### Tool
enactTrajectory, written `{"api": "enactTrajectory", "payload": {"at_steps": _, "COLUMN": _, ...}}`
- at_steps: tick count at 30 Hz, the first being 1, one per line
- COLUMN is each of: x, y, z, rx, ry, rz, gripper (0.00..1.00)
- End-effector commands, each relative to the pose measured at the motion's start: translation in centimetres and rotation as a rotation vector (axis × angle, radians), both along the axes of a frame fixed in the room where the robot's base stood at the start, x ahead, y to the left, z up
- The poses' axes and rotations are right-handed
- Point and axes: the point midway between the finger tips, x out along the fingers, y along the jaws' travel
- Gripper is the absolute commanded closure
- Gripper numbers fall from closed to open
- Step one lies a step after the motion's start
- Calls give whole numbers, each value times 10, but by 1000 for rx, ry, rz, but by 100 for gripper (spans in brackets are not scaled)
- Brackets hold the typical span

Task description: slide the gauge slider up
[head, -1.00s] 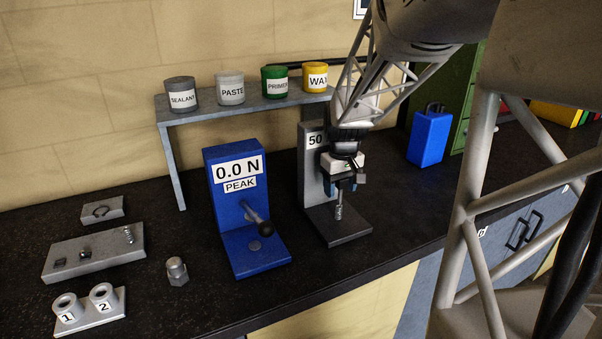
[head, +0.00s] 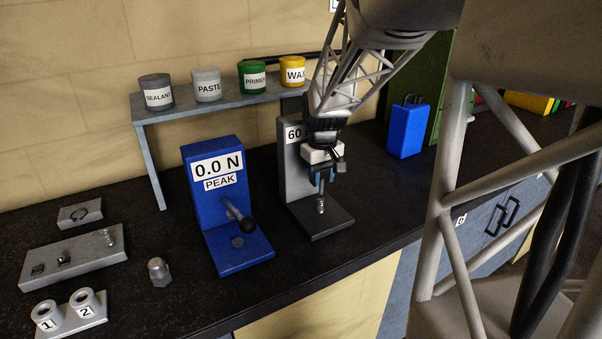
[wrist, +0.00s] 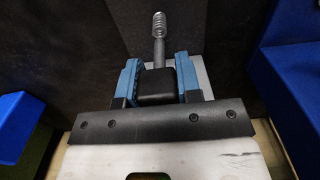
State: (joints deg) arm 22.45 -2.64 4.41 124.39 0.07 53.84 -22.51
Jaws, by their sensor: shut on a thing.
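The grey gauge (head: 292,170) stands upright on the bench, right of the blue force tester, with a dark flat base. Its label reads "60", partly hidden by my arm. My gripper (head: 321,178) is in front of the gauge's column, above its base. In the wrist view, the blue fingers of my gripper (wrist: 158,72) are shut on the black block of the gauge slider (wrist: 157,92). A thin rod extends beyond the block towards a coil spring (wrist: 159,24). The spring also shows in the head view (head: 321,204), below my fingers. My gripper hides most of the slider there.
The blue force tester (head: 225,175) reads "0.0 N", and its dark-knobbed lever (head: 243,222) points towards the gauge. Behind is a shelf (head: 215,108) with several labelled jars. A blue padlock-like block (head: 407,130) stands to the right. Bare bench lies between.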

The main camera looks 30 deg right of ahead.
Motion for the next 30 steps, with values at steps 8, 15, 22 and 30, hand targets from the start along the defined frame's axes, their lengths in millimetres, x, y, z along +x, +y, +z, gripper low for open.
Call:
{"api": "enactTrajectory", "payload": {"at_steps": 8, "x": 0, "y": 0, "z": 19, "rx": -2, "ry": -1, "rz": 0, "gripper": 100}}
{"api": "enactTrajectory", "payload": {"at_steps": 15, "x": 1, "y": 0, "z": 21, "rx": -3, "ry": -4, "rz": 0, "gripper": 65}}
{"api": "enactTrajectory", "payload": {"at_steps": 22, "x": 0, "y": 0, "z": 20, "rx": -2, "ry": -2, "rz": 0, "gripper": 43}}
{"api": "enactTrajectory", "payload": {"at_steps": 30, "x": 0, "y": 0, "z": 20, "rx": -1, "ry": -1, "rz": 0, "gripper": 43}}
